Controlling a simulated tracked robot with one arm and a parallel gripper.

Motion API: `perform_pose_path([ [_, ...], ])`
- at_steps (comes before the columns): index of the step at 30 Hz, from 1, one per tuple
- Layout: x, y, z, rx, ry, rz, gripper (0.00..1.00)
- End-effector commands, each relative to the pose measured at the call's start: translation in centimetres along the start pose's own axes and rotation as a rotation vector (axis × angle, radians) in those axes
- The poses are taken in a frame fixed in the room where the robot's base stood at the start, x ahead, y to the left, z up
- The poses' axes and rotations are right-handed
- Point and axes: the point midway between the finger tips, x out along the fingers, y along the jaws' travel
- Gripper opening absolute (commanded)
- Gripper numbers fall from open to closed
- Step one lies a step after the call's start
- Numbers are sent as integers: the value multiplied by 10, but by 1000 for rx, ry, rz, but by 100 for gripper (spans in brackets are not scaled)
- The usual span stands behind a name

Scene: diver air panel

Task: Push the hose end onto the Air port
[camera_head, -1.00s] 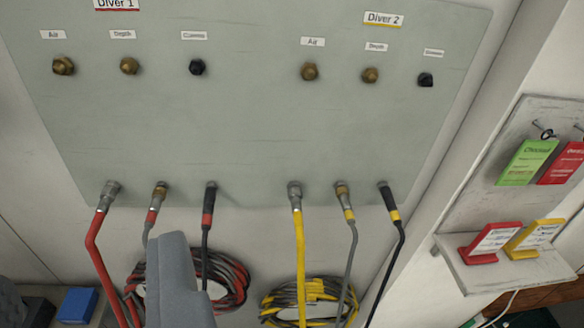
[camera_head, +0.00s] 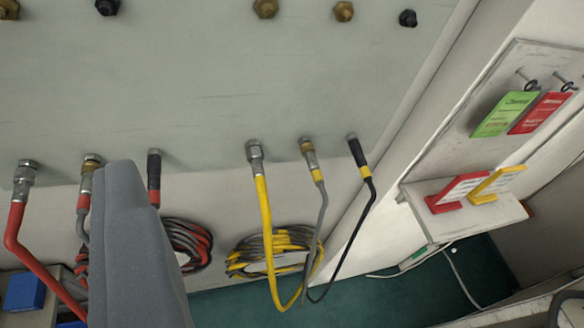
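A grey-green panel (camera_head: 200,85) fills the upper left. The brass port (camera_head: 265,8) of Diver 2, labelled Air in the earlier frame, is at the top edge; its label is now out of view. The Diver 1 Air port is out of frame. A yellow hose (camera_head: 265,205) hangs from its metal end (camera_head: 254,152), at the panel's lower edge. A red hose (camera_head: 14,225) hangs likewise from its metal end (camera_head: 24,175) at far left. A grey part of my gripper (camera_head: 130,200) rises from the bottom, overlapping the Diver 1 hoses in the picture. Its fingertips cannot be made out, nor anything held.
Other brass (camera_head: 343,11) and black (camera_head: 408,18) ports are at the top. A grey hose end (camera_head: 309,155) and black hose end (camera_head: 357,152) are right of the yellow one. Coiled hoses (camera_head: 240,262) hang below. A shelf (camera_head: 465,218) with tags juts out at right.

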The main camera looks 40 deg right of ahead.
Motion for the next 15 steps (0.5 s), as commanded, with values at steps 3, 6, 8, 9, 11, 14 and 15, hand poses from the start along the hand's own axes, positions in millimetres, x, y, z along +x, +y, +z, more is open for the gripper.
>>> perform_pose_path([
  [3, 39, 25, 4, 12, -127, 48, 42],
  [6, 69, 45, 15, 27, -239, 82, 42],
  [8, 85, 58, 25, 38, -308, 101, 42],
  [9, 96, 67, 32, 47, -355, 111, 42],
  [11, 110, 80, 41, 60, -417, 127, 42],
  [14, 131, 101, 59, 85, -527, 147, 42],
  [15, 138, 110, 69, 97, -574, 154, 42],
])
